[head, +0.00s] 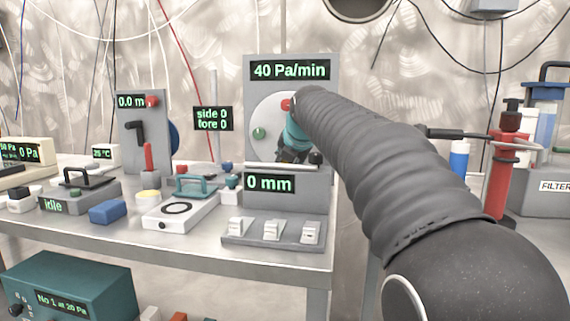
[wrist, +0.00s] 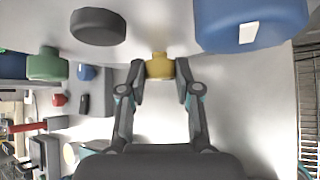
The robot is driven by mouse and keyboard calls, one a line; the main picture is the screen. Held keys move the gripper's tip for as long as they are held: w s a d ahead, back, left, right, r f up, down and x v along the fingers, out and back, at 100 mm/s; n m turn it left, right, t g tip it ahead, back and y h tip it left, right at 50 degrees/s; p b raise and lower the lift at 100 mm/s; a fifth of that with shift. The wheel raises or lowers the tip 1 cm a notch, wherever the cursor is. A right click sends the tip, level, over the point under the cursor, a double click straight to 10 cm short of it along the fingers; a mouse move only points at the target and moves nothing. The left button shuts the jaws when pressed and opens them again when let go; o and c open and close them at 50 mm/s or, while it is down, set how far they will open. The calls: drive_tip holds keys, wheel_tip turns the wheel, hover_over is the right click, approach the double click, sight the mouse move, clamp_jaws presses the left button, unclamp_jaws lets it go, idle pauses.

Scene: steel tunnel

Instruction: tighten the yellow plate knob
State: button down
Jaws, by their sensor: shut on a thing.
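The yellow plate knob (wrist: 160,67) shows in the wrist view, standing out from a pale grey surface. My gripper (wrist: 159,72) has one finger on each side of the knob and is shut on it. In the head view my gripper (head: 291,153) is in front of the grey panel (head: 290,71), at the lower right of a round white plate (head: 270,112). The arm and gripper hide the yellow knob there. The panel's display reads 40 Pa/min.
A green knob (wrist: 47,65), a dark grey knob (wrist: 98,27) and a large blue part (wrist: 250,24) surround the gripper. A red knob (head: 286,104) sits close to my wrist. Below is a box reading 0 mm (head: 270,184) and a switch block (head: 273,231).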

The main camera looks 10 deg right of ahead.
drive_tip(key=shift+y, duration=0.3)
drive_tip(key=shift+r, duration=0.1)
drive_tip(key=c, duration=0.8)
unclamp_jaws()
drive_tip(key=shift+a, duration=0.15)
drive_tip(key=v, duration=1.1)
drive_tip(key=shift+s, duration=0.5)
